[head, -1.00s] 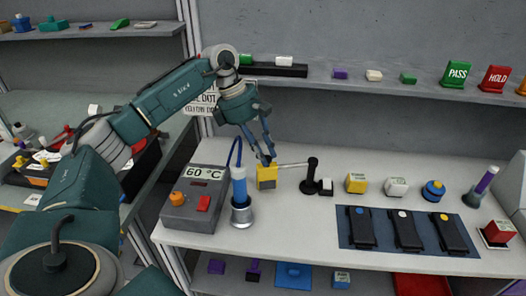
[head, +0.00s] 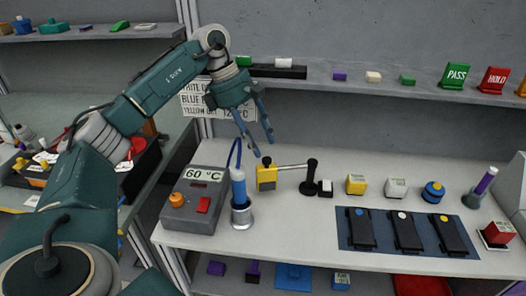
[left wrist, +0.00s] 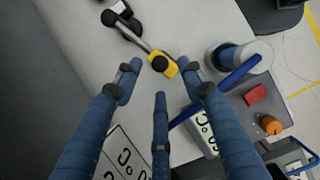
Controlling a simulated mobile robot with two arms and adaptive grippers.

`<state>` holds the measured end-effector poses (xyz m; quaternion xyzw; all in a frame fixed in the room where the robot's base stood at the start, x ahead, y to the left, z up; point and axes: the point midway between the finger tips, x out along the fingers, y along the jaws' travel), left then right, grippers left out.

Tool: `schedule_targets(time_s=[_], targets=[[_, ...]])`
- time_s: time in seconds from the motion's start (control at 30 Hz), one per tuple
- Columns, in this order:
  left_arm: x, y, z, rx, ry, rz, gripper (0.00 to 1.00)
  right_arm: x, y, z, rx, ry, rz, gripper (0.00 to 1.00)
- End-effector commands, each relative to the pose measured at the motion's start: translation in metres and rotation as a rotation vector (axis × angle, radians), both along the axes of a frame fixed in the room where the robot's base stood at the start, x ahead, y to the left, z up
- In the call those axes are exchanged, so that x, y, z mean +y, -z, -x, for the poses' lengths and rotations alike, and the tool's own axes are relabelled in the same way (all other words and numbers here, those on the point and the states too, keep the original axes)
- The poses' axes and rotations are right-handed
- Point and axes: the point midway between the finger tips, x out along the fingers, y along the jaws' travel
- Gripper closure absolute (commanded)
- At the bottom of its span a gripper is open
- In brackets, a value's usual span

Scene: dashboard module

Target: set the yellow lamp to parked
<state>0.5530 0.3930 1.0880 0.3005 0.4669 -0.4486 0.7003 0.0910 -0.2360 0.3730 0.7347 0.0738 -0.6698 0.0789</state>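The yellow lamp (head: 267,178) is a small boxy yellow head with a dark front and a black knob on top. A thin grey arm joins it to a black post (head: 311,180) on its right, so the head hangs out to the left of the post. The lamp also shows in the left wrist view (left wrist: 163,66), just beyond my fingertips. My left gripper (head: 263,148) is open and empty, with its fingers spread just above and behind the lamp, apart from it as far as I can tell. My right gripper is not in view.
Left of the lamp stand a blue bottle in a metal cup (head: 240,212) and a grey 60 °C box (head: 193,205) with a blue cable. A small black-and-white block (head: 326,188) sits right of the post. A blue mat (head: 350,240) with black holders lies at the right front.

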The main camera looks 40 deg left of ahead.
Motion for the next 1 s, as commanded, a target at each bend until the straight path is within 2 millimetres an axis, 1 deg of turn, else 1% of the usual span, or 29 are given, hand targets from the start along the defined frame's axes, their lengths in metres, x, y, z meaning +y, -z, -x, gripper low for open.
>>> schedule_targets(time_s=[0.03, 0.1, 0.2, 0.3, 0.5, 0.73, 0.77, 0.8, 0.87, 0.9, 0.93, 0.97, 1.0], targets=[[0.004, -0.013, 0.001, -0.005, -0.002, 0.001, 0.6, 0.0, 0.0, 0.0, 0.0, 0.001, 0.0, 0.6], [0.009, -0.026, 0.003, -0.005, -0.001, 0.001, 0.6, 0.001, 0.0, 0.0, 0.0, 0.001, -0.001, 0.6], [0.015, -0.044, 0.006, -0.004, 0.0, 0.001, 0.6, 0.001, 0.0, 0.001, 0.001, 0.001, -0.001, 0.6], [0.02, -0.056, 0.009, -0.003, -0.001, 0.002, 0.6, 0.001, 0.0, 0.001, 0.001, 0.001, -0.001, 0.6], [0.024, -0.067, 0.011, -0.001, 0.001, 0.001, 0.6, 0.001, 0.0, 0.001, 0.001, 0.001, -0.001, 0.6], [0.024, -0.067, 0.011, -0.001, 0.001, 0.001, 0.6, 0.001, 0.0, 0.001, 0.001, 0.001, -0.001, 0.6], [0.024, -0.067, 0.011, -0.001, 0.001, 0.001, 0.64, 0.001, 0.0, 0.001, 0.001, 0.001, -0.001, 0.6], [0.023, -0.067, 0.011, -0.003, 0.003, 0.002, 0.72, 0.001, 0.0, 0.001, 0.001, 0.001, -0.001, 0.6], [0.017, -0.065, 0.005, -0.019, 0.016, 0.01, 0.84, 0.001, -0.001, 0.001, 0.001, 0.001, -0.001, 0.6], [0.008, -0.064, -0.002, -0.044, 0.034, 0.023, 0.92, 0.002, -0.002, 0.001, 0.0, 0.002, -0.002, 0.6], [-0.002, -0.062, -0.01, -0.071, 0.051, 0.037, 0.98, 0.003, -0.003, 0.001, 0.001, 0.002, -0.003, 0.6], [-0.014, -0.06, -0.02, -0.105, 0.072, 0.055, 1.0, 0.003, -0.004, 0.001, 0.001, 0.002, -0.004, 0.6], [-0.035, -0.059, -0.035, -0.162, 0.105, 0.087, 1.0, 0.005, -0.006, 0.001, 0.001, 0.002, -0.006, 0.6]])
